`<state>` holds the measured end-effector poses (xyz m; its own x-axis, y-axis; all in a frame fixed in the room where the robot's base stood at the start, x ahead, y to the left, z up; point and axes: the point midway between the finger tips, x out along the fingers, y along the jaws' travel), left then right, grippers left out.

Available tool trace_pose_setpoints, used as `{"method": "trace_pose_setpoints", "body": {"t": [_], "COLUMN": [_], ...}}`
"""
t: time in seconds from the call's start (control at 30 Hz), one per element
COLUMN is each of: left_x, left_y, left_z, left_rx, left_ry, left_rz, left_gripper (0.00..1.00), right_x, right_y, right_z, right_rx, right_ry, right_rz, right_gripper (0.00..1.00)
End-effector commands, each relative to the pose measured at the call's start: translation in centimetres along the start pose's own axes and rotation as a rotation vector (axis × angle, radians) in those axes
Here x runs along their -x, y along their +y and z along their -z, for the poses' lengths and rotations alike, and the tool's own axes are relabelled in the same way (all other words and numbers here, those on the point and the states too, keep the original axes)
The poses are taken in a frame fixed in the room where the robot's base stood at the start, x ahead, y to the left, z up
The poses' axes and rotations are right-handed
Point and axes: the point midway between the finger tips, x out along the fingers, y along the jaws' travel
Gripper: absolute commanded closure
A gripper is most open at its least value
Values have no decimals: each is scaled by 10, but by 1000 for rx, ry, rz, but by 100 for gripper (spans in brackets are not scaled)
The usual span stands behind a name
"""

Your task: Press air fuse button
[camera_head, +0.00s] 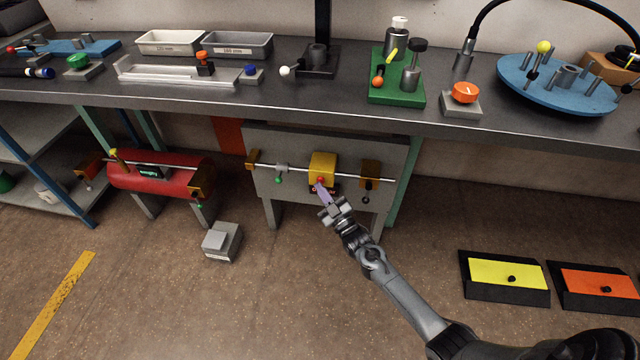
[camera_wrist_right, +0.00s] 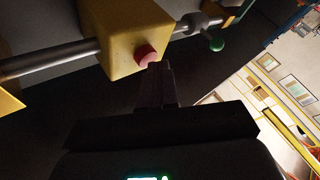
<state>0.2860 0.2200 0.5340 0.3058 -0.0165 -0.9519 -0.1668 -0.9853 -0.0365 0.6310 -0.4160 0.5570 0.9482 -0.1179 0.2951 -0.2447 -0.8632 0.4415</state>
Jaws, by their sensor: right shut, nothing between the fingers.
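The yellow box (camera_head: 323,163) sits on a horizontal pipe on the grey panel under the workbench. A round red button (camera_head: 320,181) is on its front. In the right wrist view the yellow box (camera_wrist_right: 130,38) fills the upper middle, and the red button (camera_wrist_right: 146,55) shows on its face. My right gripper (camera_head: 322,190) is shut and empty, with its fingertips right at the button. In the right wrist view the closed fingertips (camera_wrist_right: 157,68) are beside the button's edge; I cannot tell whether they touch it. My left gripper is not in view.
The workbench edge (camera_head: 300,108) overhangs the panel. A red tank (camera_head: 160,172) stands to the left. The floor in front is mostly clear.

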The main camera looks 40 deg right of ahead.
Motion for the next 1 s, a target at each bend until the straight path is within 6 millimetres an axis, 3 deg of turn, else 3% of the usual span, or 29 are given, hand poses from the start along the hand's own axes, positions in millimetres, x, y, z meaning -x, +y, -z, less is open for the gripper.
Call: {"method": "trace_pose_setpoints", "body": {"t": [1.0], "left_x": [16], "left_y": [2], "left_z": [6], "left_rx": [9], "left_ry": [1], "left_rz": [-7], "left_gripper": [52], "right_x": [15], "right_y": [-10], "right_z": [12], "right_rx": [-1], "right_ry": [0], "right_rz": [0], "right_gripper": [100]}}
